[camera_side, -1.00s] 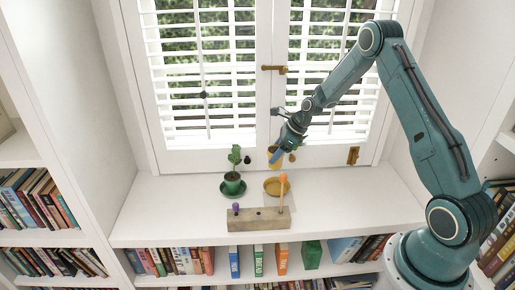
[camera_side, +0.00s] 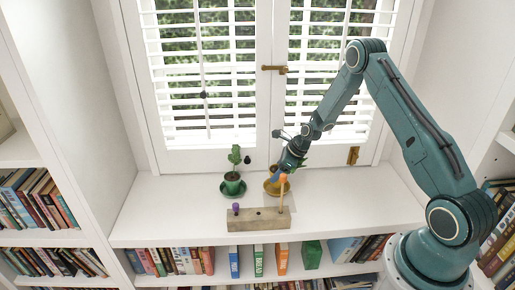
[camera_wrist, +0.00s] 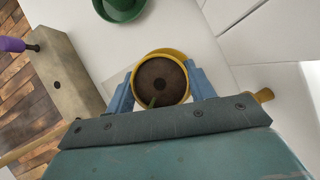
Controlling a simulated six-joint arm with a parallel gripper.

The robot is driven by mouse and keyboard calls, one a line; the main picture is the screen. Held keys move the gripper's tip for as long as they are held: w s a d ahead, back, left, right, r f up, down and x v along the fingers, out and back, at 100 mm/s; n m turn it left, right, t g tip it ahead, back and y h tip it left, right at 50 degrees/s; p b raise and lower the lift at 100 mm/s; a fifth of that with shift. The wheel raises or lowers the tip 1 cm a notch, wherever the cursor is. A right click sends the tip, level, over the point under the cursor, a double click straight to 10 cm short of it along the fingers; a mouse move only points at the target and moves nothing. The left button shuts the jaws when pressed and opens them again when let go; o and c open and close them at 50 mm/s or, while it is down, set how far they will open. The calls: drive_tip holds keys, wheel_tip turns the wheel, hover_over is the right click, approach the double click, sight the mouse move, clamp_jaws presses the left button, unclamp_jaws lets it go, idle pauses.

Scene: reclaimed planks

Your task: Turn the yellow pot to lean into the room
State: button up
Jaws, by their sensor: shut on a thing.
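The yellow pot (camera_wrist: 160,75), filled with dark soil and with a green stem near its lower edge, sits between the blue fingers of my gripper (camera_wrist: 161,92). In the side view the pot (camera_side: 273,171) is largely hidden by my gripper (camera_side: 279,175) and is low at the yellow saucer (camera_side: 268,190). Whether it touches the saucer I cannot tell. Part of the saucer's rim (camera_wrist: 168,52) shows beyond the pot in the wrist view. Some green of the plant (camera_side: 303,161) shows behind my wrist.
A green pot (camera_side: 232,185) with a plant stands on a green saucer to the left. In front lies a wooden block (camera_side: 258,220) with a purple-topped peg and an orange-topped one, the latter close to my gripper. The shuttered window is behind. The sill's right side is clear.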

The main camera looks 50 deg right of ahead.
drive_tip(key=shift+f, duration=0.95)
drive_tip(key=o, duration=1.4)
drive_tip(key=shift+c, duration=0.2)
drive_tip(key=shift+f, duration=0.1)
drive_tip(key=shift+s, duration=0.1)
drive_tip(key=v, duration=1.3)
drive_tip(key=shift+r, duration=0.45)
